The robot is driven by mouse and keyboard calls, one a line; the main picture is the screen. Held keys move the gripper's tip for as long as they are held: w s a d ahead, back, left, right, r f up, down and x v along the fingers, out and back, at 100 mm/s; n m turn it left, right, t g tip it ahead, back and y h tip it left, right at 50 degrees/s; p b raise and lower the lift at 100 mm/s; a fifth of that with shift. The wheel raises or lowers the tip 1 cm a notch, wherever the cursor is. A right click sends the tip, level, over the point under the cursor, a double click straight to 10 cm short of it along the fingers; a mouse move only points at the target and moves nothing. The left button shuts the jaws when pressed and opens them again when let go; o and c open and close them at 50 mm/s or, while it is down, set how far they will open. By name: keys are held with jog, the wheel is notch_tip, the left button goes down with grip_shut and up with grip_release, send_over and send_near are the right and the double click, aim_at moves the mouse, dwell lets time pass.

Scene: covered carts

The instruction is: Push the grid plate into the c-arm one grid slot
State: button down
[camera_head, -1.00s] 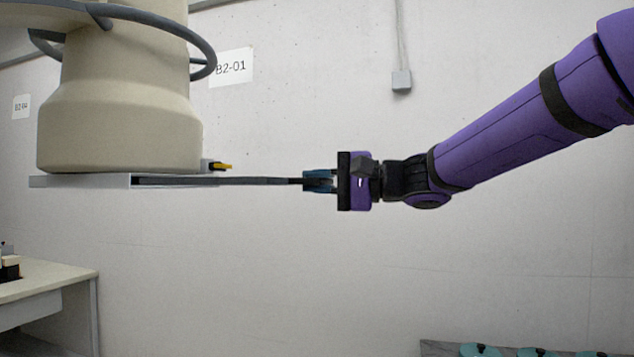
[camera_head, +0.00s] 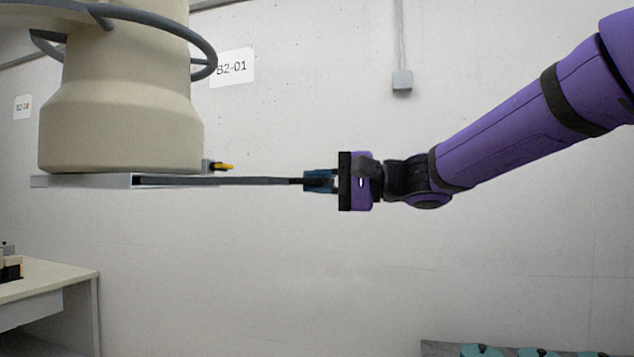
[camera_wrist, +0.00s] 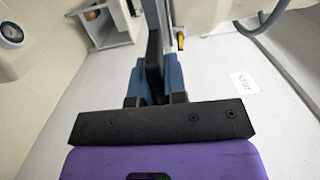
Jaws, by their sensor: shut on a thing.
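The grid plate (camera_head: 235,181) is a thin dark plate seen edge-on in the head view. Its left part lies inside the pale slot housing (camera_head: 85,181) under the beige c-arm head (camera_head: 120,125); its right part sticks out to the right. My gripper (camera_head: 310,181) has blue fingers shut on the plate's dark right end. In the wrist view my gripper (camera_wrist: 155,80) holds the plate's dark end (camera_wrist: 154,60) between its blue fingers. How deep the plate sits inside the housing is hidden.
A small yellow lever (camera_head: 222,167) sits on the c-arm beside the slot. A grey ring (camera_head: 207,45) curves around the head. A pale table (camera_head: 45,285) stands at lower left. A tray with teal items (camera_head: 483,350) is at lower right. The space below the plate is open.

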jog(key=shift+w+x, duration=0.25)
jog(key=shift+x, duration=2.5)
jog(key=shift+w+x, duration=0.2)
jog(key=shift+x, duration=2.5)
jog(key=shift+w+x, duration=0.25)
jog(key=shift+x, duration=2.5)
